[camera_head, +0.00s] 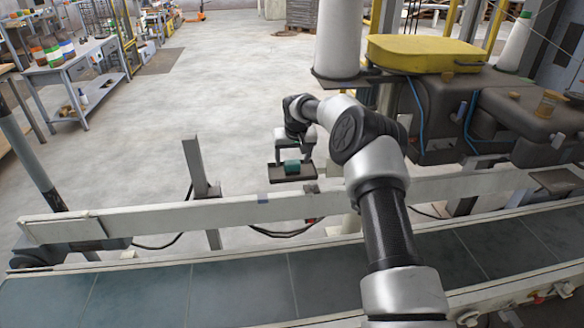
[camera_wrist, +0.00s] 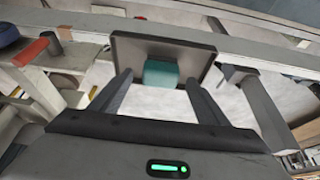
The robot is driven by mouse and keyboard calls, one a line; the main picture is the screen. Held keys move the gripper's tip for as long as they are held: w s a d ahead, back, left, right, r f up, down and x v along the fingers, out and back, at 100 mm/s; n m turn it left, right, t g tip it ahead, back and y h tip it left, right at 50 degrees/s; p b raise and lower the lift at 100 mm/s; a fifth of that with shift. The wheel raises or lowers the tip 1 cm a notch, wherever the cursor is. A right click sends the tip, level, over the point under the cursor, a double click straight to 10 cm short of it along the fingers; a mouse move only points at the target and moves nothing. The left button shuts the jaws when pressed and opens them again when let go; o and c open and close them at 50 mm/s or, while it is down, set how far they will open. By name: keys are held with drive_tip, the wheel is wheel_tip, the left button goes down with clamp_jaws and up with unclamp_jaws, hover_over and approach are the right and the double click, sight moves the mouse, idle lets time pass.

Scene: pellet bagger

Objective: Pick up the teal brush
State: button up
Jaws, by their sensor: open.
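The teal brush (camera_head: 292,168) shows as a small teal block on a small dark tray (camera_head: 278,180) beyond the conveyor's rail. In the wrist view the teal brush (camera_wrist: 161,72) lies at the near edge of the brown tray (camera_wrist: 125,48). My gripper (camera_wrist: 158,80) is open, with one finger to each side of the brush in the picture and nothing held. I cannot tell how far the fingertips are from it. In the head view my gripper (camera_head: 294,152) is just above the tray, partly hidden by my wrist.
A conveyor with a dark belt (camera_head: 240,290) and a pale side rail (camera_head: 160,217) runs across the front. A grey post (camera_head: 196,165) stands left of the tray. Dark machinery with a yellow cover (camera_head: 425,53) is at the right. Open floor (camera_head: 210,80) lies behind.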

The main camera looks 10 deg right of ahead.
sight(292, 161)
drive_tip(key=shift+x, duration=1.35)
drive_tip(key=shift+w+r, duration=0.1)
drive_tip(key=c, duration=1.1)
drive_tip(key=shift+r, duration=5.05)
drive_tip(key=shift+c, duration=0.2)
